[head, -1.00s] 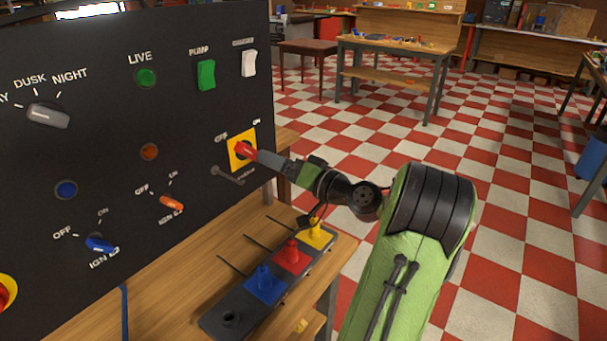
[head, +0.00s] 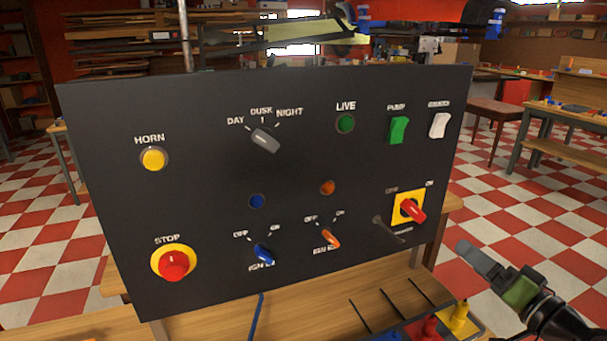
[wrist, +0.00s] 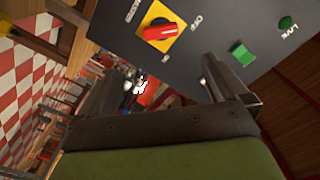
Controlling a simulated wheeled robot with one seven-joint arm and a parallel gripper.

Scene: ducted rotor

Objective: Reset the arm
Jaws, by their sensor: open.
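My gripper (head: 480,258) is at the lower right of the head view, to the right of the black control panel (head: 210,215) and apart from it. Its jaws are open and empty. In the wrist view my gripper (wrist: 145,88) shows its two fingers spread wide, with the panel (wrist: 215,35) beyond them. The red rotary switch (head: 411,208) on its yellow plate sits at the panel's right side, its handle tilted. It also shows in the wrist view (wrist: 158,32).
The panel stands on a wooden bench (head: 340,300). A tray with yellow (head: 459,317), red (head: 424,328) and blue pieces lies in front, below my gripper. A red stop button (head: 174,265) is at the panel's lower left. Open checkered floor (head: 480,200) lies to the right.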

